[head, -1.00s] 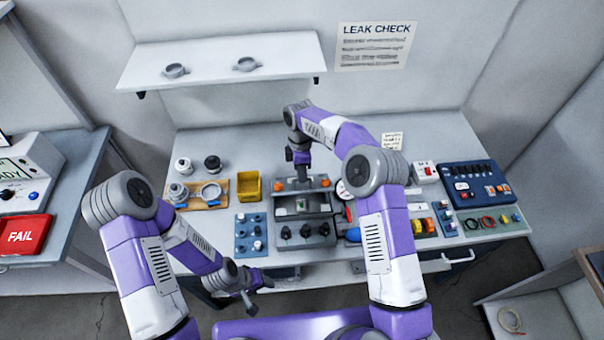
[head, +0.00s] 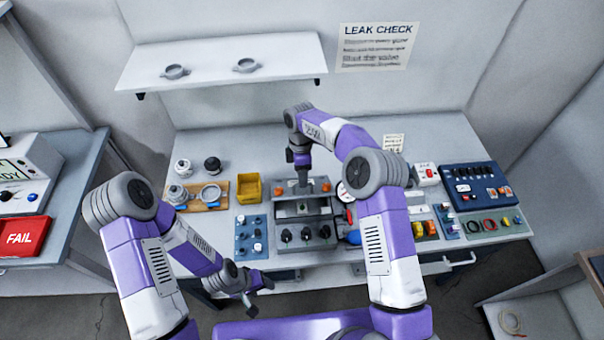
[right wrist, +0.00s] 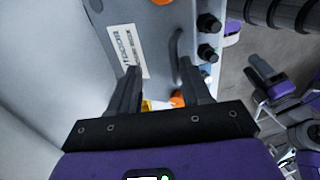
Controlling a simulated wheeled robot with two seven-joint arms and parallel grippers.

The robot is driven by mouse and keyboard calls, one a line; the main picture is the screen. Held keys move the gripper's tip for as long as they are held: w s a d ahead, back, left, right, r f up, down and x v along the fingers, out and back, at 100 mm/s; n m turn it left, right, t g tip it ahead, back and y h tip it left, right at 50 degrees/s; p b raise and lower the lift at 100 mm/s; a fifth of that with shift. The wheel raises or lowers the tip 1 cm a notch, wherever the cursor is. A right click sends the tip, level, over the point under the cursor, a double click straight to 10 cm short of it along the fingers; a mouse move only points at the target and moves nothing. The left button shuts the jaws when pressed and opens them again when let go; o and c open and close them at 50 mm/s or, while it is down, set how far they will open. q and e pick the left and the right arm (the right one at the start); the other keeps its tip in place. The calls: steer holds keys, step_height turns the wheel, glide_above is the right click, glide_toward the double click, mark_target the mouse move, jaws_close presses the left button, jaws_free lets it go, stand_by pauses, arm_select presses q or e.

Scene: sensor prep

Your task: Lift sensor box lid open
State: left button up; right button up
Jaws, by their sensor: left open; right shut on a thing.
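The grey sensor box (head: 318,231) sits at the middle of the bench, with black knobs along its front. Its lid (head: 315,187), with orange pieces at both ends, is at the back of the box. It seems raised, but its exact angle is hard to tell. My right gripper (head: 302,187) comes down at the middle of the lid and is shut on it, apparently at the handle. In the right wrist view, my right gripper's fingers (right wrist: 157,78) reach a grey labelled panel (right wrist: 110,30); the grip itself is partly hidden. My left gripper (head: 254,294) is open and empty in front of the bench.
A blue knob panel (head: 250,237) and yellow bin (head: 248,188) stand left of the box. A wooden tray (head: 219,200) holds round fittings farther left. A blue switch panel (head: 476,186) is at right. Bare bench lies behind the box.

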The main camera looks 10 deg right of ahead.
step_height(320, 180, up, 7)
steer(key=w, duration=0.1)
steer(key=shift+w+r, duration=0.2)
steer(key=shift+w, duration=0.05)
stand_by(0.5)
